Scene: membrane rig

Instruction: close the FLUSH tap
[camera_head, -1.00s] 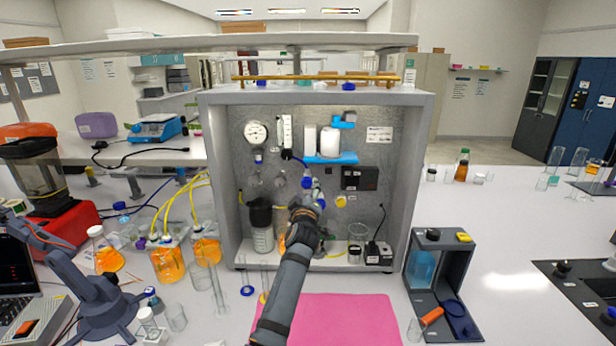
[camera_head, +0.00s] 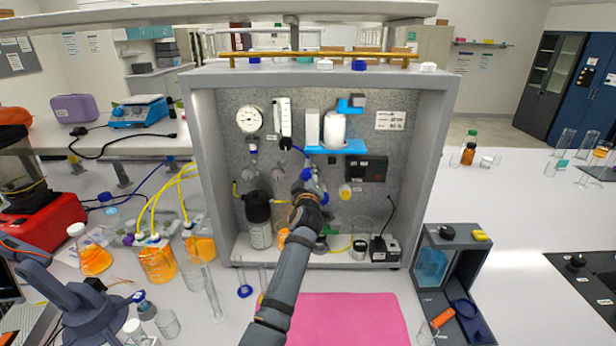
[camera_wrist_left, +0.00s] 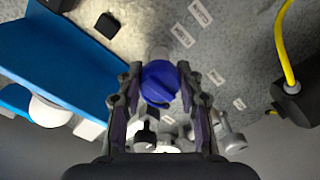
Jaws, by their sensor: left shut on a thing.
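The membrane rig is a grey open-fronted cabinet (camera_head: 423,150) with a speckled back panel. My left gripper (camera_head: 306,194) reaches into it at the middle, below the blue shelf (camera_head: 335,147). In the left wrist view a blue tap knob (camera_wrist_left: 160,83) sits between the two fingers of my left gripper (camera_wrist_left: 160,92), which is shut on it. Small white labels (camera_wrist_left: 182,36) are on the panel around it, too small to read, so I cannot tell from the lettering which tap this is. In the head view my gripper hides most of the knob. My right gripper is not in view.
A pressure gauge (camera_head: 249,120) and a flow meter (camera_head: 283,118) are on the panel's upper left. A dark-capped bottle (camera_head: 258,219) stands left of my gripper. A black box (camera_head: 384,248) stands at the right. A pink mat (camera_head: 345,318) lies in front.

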